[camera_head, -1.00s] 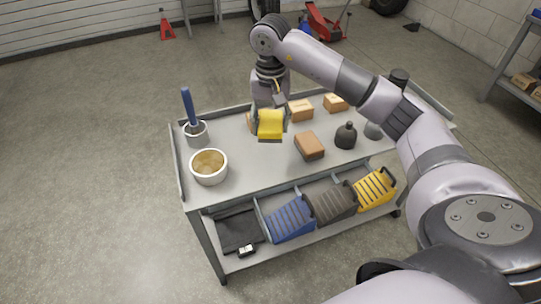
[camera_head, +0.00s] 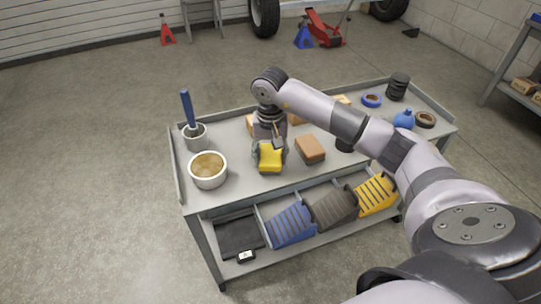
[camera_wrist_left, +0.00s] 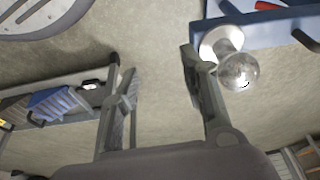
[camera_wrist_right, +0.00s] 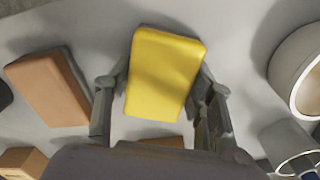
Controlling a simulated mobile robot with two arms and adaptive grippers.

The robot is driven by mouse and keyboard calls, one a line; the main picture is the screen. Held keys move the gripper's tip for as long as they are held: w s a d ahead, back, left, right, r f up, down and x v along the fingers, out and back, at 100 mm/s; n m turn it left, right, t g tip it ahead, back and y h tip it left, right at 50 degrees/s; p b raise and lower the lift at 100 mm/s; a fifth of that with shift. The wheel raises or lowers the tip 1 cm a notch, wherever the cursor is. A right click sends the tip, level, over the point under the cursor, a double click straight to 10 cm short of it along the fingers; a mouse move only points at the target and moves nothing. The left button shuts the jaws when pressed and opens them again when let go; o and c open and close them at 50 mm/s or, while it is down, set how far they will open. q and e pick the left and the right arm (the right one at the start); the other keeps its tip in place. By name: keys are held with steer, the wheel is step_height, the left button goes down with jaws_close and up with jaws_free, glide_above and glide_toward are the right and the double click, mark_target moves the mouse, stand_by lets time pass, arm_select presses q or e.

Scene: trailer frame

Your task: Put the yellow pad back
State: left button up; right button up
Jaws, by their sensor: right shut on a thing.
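The yellow pad (camera_head: 270,158) is a small block held in my right gripper (camera_head: 269,150), low over the cart's top near its front edge. In the right wrist view the yellow pad (camera_wrist_right: 164,75) sits between both fingers of the right gripper (camera_wrist_right: 162,92), which are closed on its sides. I cannot tell whether the pad touches the cart top. My left gripper is outside the head view. In the left wrist view the left gripper (camera_wrist_left: 160,75) has its fingers wide apart with nothing between them.
On the cart top (camera_head: 228,188) are a cream bowl (camera_head: 208,169), a cup with a blue handle (camera_head: 194,135), a brown block (camera_head: 310,149), a blue bottle (camera_head: 404,119) and rings.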

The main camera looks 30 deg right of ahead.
mark_target(270, 155)
arm_select(q)
steer(key=shift+r, duration=0.1)
arm_select(e)
steer(key=shift+f, duration=0.15)
steer(key=o, duration=1)
arm_select(q)
steer(key=shift+r, duration=0.3)
arm_select(e)
steer(key=shift+o, duration=0.2)
steer(key=shift+r, duration=0.3)
arm_select(q)
step_height(270, 155, down, 7)
steer(key=p, duration=0.1)
steer(key=shift+p, duration=0.4)
arm_select(e)
step_height(270, 155, up, 12)
arm_select(q)
steer(key=shift+d, duration=0.1)
arm_select(e)
steer(key=shift+f, duration=0.15)
